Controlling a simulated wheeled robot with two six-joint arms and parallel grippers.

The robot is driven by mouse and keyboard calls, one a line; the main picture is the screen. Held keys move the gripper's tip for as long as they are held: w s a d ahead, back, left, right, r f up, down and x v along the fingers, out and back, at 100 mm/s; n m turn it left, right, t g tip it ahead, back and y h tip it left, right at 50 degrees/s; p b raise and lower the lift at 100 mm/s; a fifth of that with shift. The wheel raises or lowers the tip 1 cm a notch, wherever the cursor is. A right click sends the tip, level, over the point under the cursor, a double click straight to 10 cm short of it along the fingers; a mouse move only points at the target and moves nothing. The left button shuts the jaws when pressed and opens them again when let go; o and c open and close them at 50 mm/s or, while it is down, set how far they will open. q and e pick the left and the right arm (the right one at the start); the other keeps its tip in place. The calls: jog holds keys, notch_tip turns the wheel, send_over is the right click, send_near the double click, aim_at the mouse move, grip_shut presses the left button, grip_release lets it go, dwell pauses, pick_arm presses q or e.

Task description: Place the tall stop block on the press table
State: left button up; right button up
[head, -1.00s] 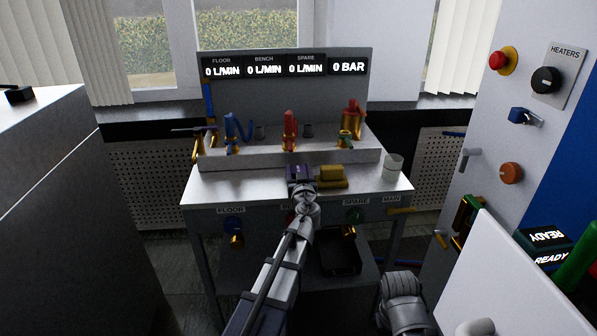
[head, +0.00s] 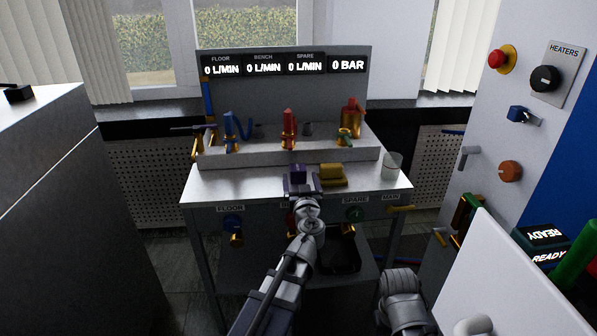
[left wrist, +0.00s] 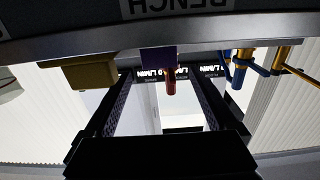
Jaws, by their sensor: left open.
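A purple block (head: 298,173) stands on the steel bench top near its front edge. A yellow block (head: 332,175) with a raised part sits just to its right. I cannot tell which is the tall stop block. My left gripper (head: 300,183) is open at the bench's front edge, in front of the purple block. In the left wrist view, which is upside down, the purple block (left wrist: 158,58) shows between the two spread fingers (left wrist: 165,80), apart from them. The yellow block (left wrist: 90,72) is off to one side.
The bench (head: 240,182) carries blue, red and brass valves on a raised ledge behind the blocks. A clear cup (head: 392,166) stands at the right edge. A panel with knobs (head: 510,172) rises at right, a dark cabinet at left. The bench top's left part is clear.

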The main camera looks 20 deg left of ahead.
pick_arm(q)
jog(key=v, duration=0.5)
jog(key=shift+s, duration=0.1)
